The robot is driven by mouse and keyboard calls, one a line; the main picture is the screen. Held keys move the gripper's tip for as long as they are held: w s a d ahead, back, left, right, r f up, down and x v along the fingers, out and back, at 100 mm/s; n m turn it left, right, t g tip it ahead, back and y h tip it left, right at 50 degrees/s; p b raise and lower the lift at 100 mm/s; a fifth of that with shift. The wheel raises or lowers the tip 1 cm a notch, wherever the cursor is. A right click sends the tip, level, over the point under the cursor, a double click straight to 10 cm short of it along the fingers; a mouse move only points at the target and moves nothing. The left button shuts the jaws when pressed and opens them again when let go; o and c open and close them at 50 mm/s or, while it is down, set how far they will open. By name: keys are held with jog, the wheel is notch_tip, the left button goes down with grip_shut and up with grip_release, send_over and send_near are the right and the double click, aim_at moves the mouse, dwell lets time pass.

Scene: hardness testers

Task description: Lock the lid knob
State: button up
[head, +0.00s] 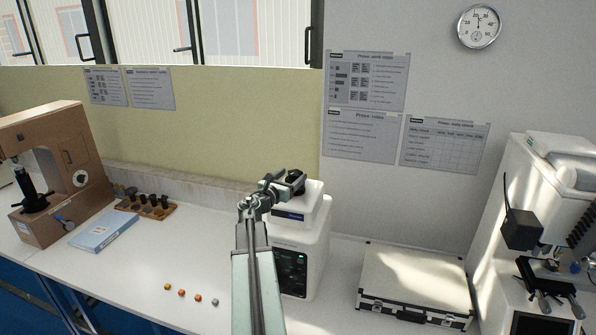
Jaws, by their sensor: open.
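The white bench-top machine (313,222) stands on the bench near the middle of the head view, with a dark display panel low on its front. A black knob (295,176) shows on its top, partly hidden by my gripper. My gripper (298,184) is open at the knob, with its fingers beside it. I cannot tell whether the fingers touch the knob. My arm reaches up from the bottom of the view and covers the left part of the machine.
A brown tester (88,140) stands at the far left, near a blue-and-white booklet (103,231) and a wooden rack (140,207). Several small balls (182,293) lie left of my arm. A silver case (416,281) and a white tester (520,190) stand to the right.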

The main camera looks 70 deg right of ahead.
aim_at(300, 171)
jog(key=d, duration=0.5)
jog(key=shift+s+d, duration=0.4)
jog(key=c, duration=1.4)
jog(key=shift+m+g, duration=0.4)
jog(key=shift+g, duration=0.2)
jog(key=m+g+y, duration=0.1)
jog(key=m+g, duration=0.1)
jog(key=g, duration=0.1)
jog(key=shift+s, duration=0.15)
jog(key=m+g+y, duration=0.2)
jog(key=g, duration=0.1)
jog(key=m+g+y, duration=0.1)
jog(key=shift+s+a+m+g, duration=0.15)
jog(key=shift+s+m+g, duration=0.15)
jog(key=shift+g, duration=0.1)
jog(key=m+g+y, duration=0.2)
jog(key=y, duration=0.1)
jog(key=m+g+y, duration=0.1)
jog(key=shift+s+a+m+g+y, duration=0.6)
jog(key=shift+m+g+y, duration=0.3)
jog(key=shift+m+y, duration=0.45)
jog(key=shift+a+y, duration=0.15)
jog(key=shift+y, duration=0.3)
